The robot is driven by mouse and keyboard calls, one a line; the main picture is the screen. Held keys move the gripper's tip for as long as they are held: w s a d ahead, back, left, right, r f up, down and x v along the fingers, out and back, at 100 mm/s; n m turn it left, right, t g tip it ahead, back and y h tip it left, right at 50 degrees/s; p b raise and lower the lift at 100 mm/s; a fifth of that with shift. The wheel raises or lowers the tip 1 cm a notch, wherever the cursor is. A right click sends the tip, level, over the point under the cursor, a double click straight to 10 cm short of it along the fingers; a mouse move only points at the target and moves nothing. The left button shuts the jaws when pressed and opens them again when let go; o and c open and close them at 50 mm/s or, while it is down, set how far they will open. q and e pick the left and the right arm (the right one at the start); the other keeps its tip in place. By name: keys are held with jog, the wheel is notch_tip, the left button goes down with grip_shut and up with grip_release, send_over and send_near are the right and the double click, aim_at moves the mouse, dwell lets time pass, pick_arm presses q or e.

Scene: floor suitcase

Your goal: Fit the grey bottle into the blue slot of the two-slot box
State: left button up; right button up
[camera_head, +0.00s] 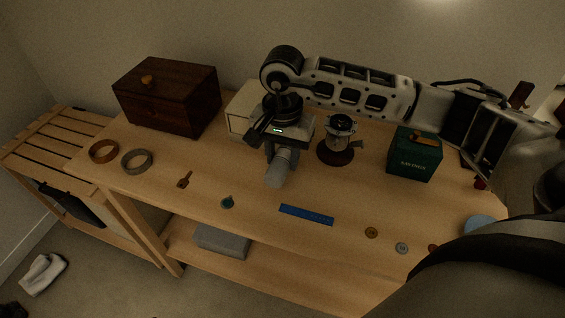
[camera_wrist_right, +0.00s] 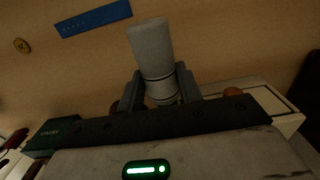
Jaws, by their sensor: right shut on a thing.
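The grey bottle (camera_head: 276,172) is in my right gripper (camera_head: 283,149), above the table. In the head view it points down and toward the front edge, tilted. In the wrist view the bottle (camera_wrist_right: 150,45) sticks out between the two fingers of the right gripper (camera_wrist_right: 160,86), which are shut on its banded end. A cream box (camera_head: 240,108), likely the two-slot box, stands just behind and left of the gripper. The arm and gripper hide part of it, and I cannot make out its slots or a blue one. My left gripper is not in view.
A dark wooden chest (camera_head: 168,95) stands back left. A coffee grinder (camera_head: 337,142) and a green savings box (camera_head: 414,155) stand right of the gripper. Two rings, a blue ruler (camera_head: 306,215) and several buttons lie toward the front. Clear tabletop lies between them.

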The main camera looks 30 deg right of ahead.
aim_at(282, 166)
notch_tip(282, 166, down, 2)
jog(key=shift+f+p, duration=0.2)
jog(key=shift+p, duration=0.2)
jog(key=shift+f, duration=0.35)
jog(key=shift+f+b, duration=0.25)
jog(key=shift+b, duration=0.1)
jog(key=o, duration=1.1)
jog(key=shift+r, duration=0.1)
